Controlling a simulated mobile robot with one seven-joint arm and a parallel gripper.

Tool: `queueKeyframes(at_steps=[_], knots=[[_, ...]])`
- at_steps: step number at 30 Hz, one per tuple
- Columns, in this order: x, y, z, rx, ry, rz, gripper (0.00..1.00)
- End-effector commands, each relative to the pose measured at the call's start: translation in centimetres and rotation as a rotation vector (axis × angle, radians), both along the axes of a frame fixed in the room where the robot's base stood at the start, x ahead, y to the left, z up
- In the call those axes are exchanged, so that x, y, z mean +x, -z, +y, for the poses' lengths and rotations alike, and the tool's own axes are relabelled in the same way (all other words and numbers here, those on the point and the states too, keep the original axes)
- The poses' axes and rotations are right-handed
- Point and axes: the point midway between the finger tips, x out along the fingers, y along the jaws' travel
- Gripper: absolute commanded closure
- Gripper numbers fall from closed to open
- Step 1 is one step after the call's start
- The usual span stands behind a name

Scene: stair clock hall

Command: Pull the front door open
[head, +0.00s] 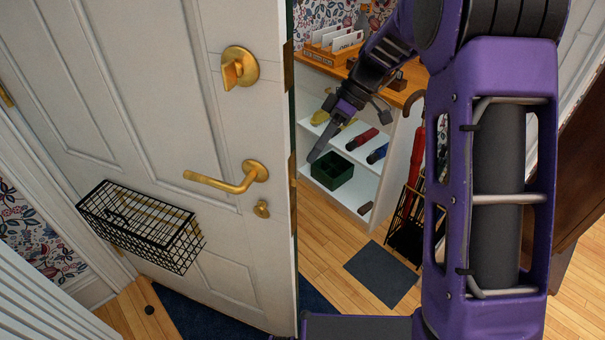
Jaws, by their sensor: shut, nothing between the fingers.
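The front door (135,75) is white and panelled. It stands ajar, with its latch-side edge out in the room and a gap to its right. A brass lever handle (228,178) is on its face, with a brass thumb turn (239,67) above and a small brass keyhole plate (262,209) below. A black wire basket (140,225) hangs low on the door. My gripper (316,154) is to the right of the door edge, pointing down and left. It is shut and empty, apart from the handle.
Behind my gripper is a shelf unit (372,181) with a wooden top, a letter rack (333,50), shoes and a dark green box (332,171). An umbrella stand (407,225) with a red umbrella stands beside it. A dark blue mat (200,315) lies beneath the door.

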Motion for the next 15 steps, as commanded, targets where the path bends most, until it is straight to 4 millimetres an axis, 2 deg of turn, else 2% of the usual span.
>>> queueKeyframes(at_steps=[4,9,15], knots=[[-1.2,2.7,1.7,-0.001,-0.002,0.004,1.00],[-3.5,2.3,2.3,-0.001,-0.001,0.001,1.00],[-4.7,2.3,2.7,0.000,0.002,0.001,1.00]])
